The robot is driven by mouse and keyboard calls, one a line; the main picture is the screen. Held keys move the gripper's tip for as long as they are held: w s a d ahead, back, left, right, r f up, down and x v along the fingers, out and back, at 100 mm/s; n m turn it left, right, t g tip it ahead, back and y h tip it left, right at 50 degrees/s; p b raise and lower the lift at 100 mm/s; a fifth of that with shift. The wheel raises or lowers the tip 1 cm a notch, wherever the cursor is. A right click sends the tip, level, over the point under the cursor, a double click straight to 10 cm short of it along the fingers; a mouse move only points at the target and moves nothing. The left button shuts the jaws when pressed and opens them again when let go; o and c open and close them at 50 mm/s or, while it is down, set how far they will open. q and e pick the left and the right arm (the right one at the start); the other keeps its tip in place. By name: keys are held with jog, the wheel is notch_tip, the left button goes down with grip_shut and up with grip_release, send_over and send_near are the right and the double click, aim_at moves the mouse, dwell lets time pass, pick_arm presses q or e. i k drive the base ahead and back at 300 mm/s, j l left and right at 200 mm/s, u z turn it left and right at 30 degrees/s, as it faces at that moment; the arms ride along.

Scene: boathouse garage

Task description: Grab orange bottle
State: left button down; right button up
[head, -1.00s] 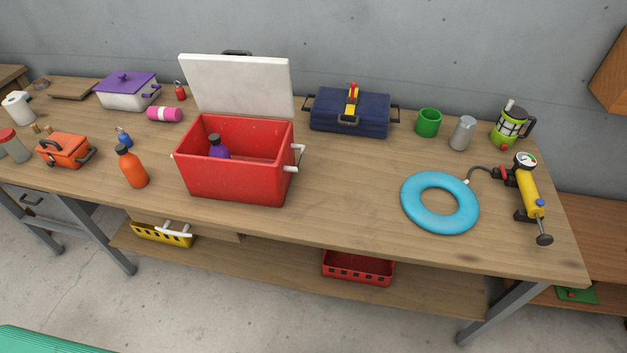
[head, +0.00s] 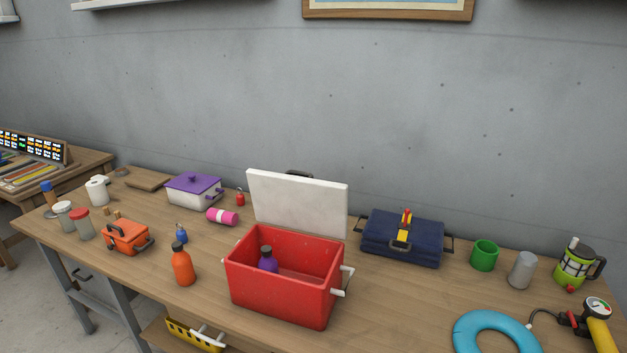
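The orange bottle (head: 183,267) stands upright near the front edge of the wooden workbench (head: 400,305). It has a dark cap and a rounded body. It stands to the left of the open red cooler (head: 283,288), apart from it, and nothing covers it. Neither of my grippers shows in the head view.
A purple bottle (head: 268,261) is inside the cooler. A pink cylinder (head: 222,216) lies farther back. Bare bench surface lies between the case and the orange bottle.

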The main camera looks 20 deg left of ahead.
aim_at(182, 263)
jog(key=u, duration=1.4)
